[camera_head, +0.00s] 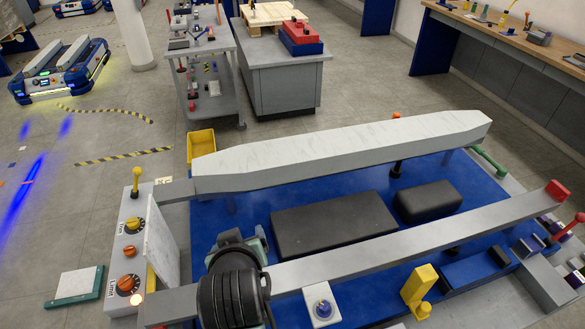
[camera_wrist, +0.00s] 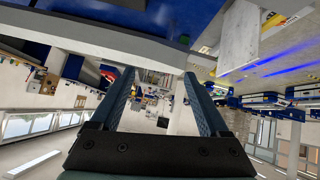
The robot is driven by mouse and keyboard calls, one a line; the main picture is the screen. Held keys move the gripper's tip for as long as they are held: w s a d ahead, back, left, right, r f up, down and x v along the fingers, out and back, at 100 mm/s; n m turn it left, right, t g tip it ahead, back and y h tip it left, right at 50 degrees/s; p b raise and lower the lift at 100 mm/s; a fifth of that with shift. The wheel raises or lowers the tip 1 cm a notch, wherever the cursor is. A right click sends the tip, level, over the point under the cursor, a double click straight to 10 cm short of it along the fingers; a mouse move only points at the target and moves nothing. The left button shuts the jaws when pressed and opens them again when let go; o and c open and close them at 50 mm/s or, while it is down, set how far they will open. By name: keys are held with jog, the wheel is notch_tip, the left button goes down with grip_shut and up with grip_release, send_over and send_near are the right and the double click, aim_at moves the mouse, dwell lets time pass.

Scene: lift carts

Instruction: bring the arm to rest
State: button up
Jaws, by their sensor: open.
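My gripper (camera_wrist: 158,73) shows in the wrist view with its two dark fingers spread apart and nothing between them. The wrist view is turned over, with the room hanging below the cart parts. In the head view my arm (camera_head: 234,289) stands at the bottom, left of centre, as dark rounded links over the near grey rail (camera_head: 420,237) of the lift cart. It hides part of that rail and of the blue deck (camera_head: 240,215). The gripper's fingers cannot be made out in the head view.
A control panel (camera_head: 127,245) with orange knobs stands left of my arm. A white beam (camera_head: 340,150) spans the cart's far side. Dark pads (camera_head: 335,222) lie between the rails. A yellow block (camera_head: 419,285) stands at the right. Open floor lies at the left.

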jog(key=w+d+r+m+t, duration=0.1)
jog(key=d+r+t, duration=0.15)
jog(key=r, duration=0.65)
jog(key=w+d+r+t, duration=0.1)
jog(key=r+t, duration=0.2)
jog(key=r, duration=0.6)
jog(key=w+d+r+m+t, duration=0.1)
jog(key=w+r+t, duration=0.15)
jog(key=r, duration=0.65)
jog(key=s+d+r+m+t, duration=0.1)
jog(key=s+r+t, duration=0.2)
jog(key=r, duration=0.4)
jog(key=s+d+r+t+h, duration=0.1)
jog(key=s+d+r+t, duration=0.1)
jog(key=s+r, duration=0.4)
jog(key=s+d+r+m+t, duration=0.1)
jog(key=s+r+t, duration=0.3)
jog(key=r, duration=0.6)
jog(key=shift+s+d+m+t+h+b, duration=0.3)
jog(key=shift+s+d+t+h+b, duration=0.1)
jog(key=shift+s+d, duration=0.25)
